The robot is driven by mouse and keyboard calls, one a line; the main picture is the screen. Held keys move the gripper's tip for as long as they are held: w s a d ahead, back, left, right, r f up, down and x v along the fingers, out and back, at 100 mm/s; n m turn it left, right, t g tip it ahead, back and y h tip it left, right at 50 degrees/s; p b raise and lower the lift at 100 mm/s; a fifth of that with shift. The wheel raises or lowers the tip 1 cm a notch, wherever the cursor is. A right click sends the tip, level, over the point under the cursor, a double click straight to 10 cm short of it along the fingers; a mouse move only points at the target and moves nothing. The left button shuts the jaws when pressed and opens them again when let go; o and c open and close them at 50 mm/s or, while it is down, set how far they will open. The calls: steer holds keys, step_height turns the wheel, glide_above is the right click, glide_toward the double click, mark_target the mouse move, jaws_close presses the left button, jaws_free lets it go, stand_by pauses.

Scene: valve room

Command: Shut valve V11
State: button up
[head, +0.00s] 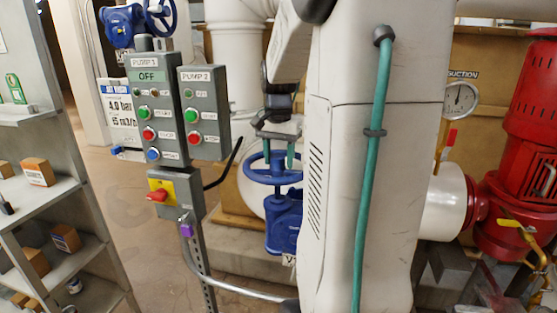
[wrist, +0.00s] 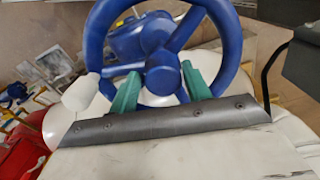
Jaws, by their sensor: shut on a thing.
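A blue valve with a blue handwheel (head: 273,168) stands just left of my arm in the head view. Its blue body (head: 284,222) is below the wheel, and a white tag (head: 289,260) under it shows only a "V"; my arm hides the rest. My gripper (head: 278,155) points down from above, its teal fingers at the wheel. In the wrist view the handwheel (wrist: 232,40) fills the top, and the gripper (wrist: 164,88) has a finger on each side near the hub, shut on the wheel. A white knob (wrist: 80,93) stands at the wheel's left.
A grey pump panel (head: 160,110) with a red switch (head: 157,196) and a bent metal pipe (head: 235,292) stand left of the valve. Another blue valve (head: 122,25) is at upper left. A red pump (head: 520,150) is at right, shelves (head: 70,190) at far left.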

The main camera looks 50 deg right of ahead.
steer(key=m, duration=0.1)
steer(key=f+m, duration=0.1)
steer(key=m, duration=0.3)
steer(key=shift+a+f, duration=0.15)
steer(key=shift+a, duration=0.15)
steer(key=shift+c, duration=0.2)
steer(key=shift+m, duration=2.4)
steer(key=shift+c, duration=0.2)
steer(key=o, duration=0.9)
steer(key=shift+d, duration=0.2)
steer(key=shift+o, duration=0.2)
steer(key=shift+w+r, duration=0.15)
steer(key=shift+r, duration=3.2)
